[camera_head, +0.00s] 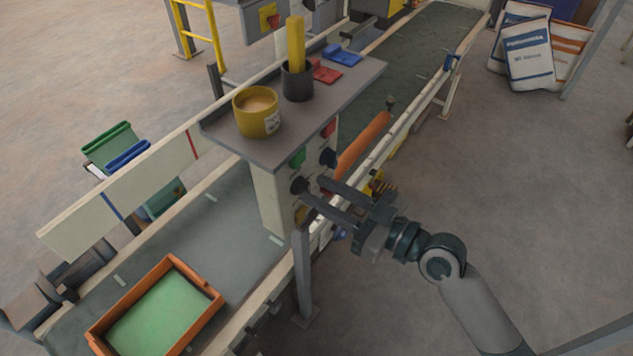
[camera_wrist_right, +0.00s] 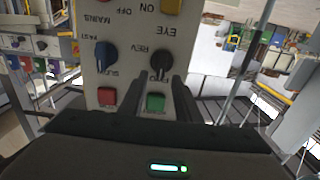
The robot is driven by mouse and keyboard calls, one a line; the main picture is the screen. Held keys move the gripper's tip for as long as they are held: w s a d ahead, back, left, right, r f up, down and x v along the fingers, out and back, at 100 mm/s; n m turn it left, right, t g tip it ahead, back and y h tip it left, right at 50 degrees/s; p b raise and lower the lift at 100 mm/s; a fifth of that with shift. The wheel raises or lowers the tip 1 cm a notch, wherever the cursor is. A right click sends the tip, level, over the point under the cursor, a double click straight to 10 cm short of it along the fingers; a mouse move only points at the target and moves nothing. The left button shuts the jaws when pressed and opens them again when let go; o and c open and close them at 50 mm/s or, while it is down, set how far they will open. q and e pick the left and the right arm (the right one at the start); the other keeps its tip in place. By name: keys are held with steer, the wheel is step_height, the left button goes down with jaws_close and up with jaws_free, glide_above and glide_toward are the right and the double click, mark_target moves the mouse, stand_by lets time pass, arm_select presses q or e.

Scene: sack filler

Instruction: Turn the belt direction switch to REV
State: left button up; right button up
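The belt direction switch is a black knob (camera_wrist_right: 161,64) on the pale control panel (camera_wrist_right: 132,42), which appears upside down in the right wrist view. The word REV shows beside the knob; another label by it is partly covered. I cannot tell for sure where the knob points. My right gripper (camera_wrist_right: 158,88) is open, with one finger on each side below the knob; whether they touch it is unclear. In the head view my right gripper (camera_head: 312,187) reaches the panel from the right, its fingertips close to the black knob. My left gripper is not in view.
A blue speed knob (camera_wrist_right: 105,55), a red button (camera_wrist_right: 107,97) and a green button (camera_wrist_right: 156,102) sit close by on the panel. Above it a grey shelf (camera_head: 225,130) holds a yellow mug (camera_head: 256,112) and a dark cup (camera_head: 297,82). An orange tray (camera_head: 205,290) lies on the belt.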

steer(key=shift+x, duration=0.95)
steer(key=shift+c, duration=0.5)
jaws_close()
